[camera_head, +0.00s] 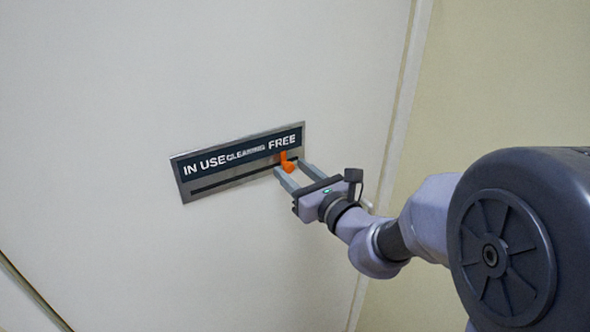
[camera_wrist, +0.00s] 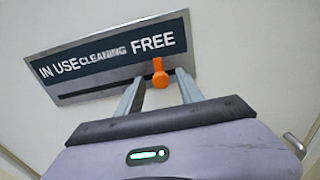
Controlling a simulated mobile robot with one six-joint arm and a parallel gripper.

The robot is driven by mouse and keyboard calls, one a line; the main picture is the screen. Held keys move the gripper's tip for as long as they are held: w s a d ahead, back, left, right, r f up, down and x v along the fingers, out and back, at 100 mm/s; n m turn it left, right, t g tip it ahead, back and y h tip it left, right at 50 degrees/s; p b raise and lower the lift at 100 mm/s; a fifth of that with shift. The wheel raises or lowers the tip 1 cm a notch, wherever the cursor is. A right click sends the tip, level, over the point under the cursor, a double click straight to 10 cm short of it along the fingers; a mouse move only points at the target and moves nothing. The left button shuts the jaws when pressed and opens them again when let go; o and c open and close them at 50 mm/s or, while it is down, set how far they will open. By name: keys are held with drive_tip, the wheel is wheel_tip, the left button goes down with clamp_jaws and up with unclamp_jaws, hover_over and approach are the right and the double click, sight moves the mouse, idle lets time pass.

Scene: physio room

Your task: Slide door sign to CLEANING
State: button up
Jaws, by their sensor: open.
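The door sign (camera_head: 190,190) is a metal plate with a dark strip reading IN USE, CLEANING and FREE from left to right, and a dark slot below. It also shows in the wrist view (camera_wrist: 75,96). An orange slider knob (camera_head: 287,162) sits at the slot under FREE; in the wrist view the knob (camera_wrist: 160,75) is between the fingers. My gripper (camera_head: 292,172) is open, with one finger on each side of the knob. I see a gap between the knob and each finger; whether the fingertips touch the plate I cannot tell.
The sign is on a plain white door (camera_head: 120,80). The door's edge and a beige wall (camera_head: 510,80) are to the right. A metal handle (camera_wrist: 294,142) shows at the right in the wrist view. The door surface around the sign is clear.

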clamp_jaws()
idle(1.3)
